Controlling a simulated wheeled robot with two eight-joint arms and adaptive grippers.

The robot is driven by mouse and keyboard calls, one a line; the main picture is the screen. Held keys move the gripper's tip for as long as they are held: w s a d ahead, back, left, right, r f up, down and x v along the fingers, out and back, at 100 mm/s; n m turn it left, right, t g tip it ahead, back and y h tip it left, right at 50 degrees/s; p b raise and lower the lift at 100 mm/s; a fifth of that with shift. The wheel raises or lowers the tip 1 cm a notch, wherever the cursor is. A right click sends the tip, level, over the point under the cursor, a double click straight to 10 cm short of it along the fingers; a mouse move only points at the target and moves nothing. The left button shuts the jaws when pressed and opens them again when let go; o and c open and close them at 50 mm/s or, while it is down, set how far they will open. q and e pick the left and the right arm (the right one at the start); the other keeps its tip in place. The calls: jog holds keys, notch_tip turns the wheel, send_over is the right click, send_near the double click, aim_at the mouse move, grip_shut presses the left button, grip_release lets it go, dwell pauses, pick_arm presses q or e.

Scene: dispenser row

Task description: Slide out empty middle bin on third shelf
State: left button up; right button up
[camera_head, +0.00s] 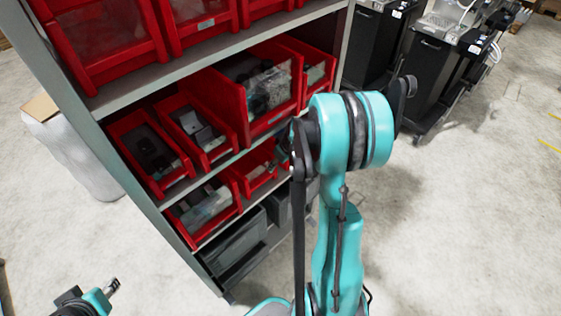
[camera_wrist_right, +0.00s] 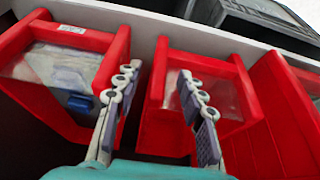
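In the head view, the third shelf down holds a red bin with pale contents (camera_head: 203,207) at left and another red bin (camera_head: 259,177) right of it, partly hidden by my right arm. In the right wrist view, a red bin with a clear front window (camera_wrist_right: 196,95) sits between two other red bins; I cannot tell whether it is empty. My right gripper (camera_wrist_right: 160,110) is open at these fronts, the near side wall of that middle bin between its fingers, with no grip visible. My left gripper (camera_head: 108,290) is at the lower left, away from the shelf; its opening is unclear.
The shelf above holds red bins with dark parts (camera_head: 250,90). Dark grey bins (camera_head: 235,245) are below. A white wrapped drum (camera_head: 75,150) stands left of the rack. Black machines (camera_head: 435,70) stand at upper right. Floor at right is clear.

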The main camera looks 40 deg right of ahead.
jog(key=shift+w+f, duration=0.15)
jog(key=shift+f, duration=0.2)
jog(key=shift+c, duration=0.3)
grip_shut()
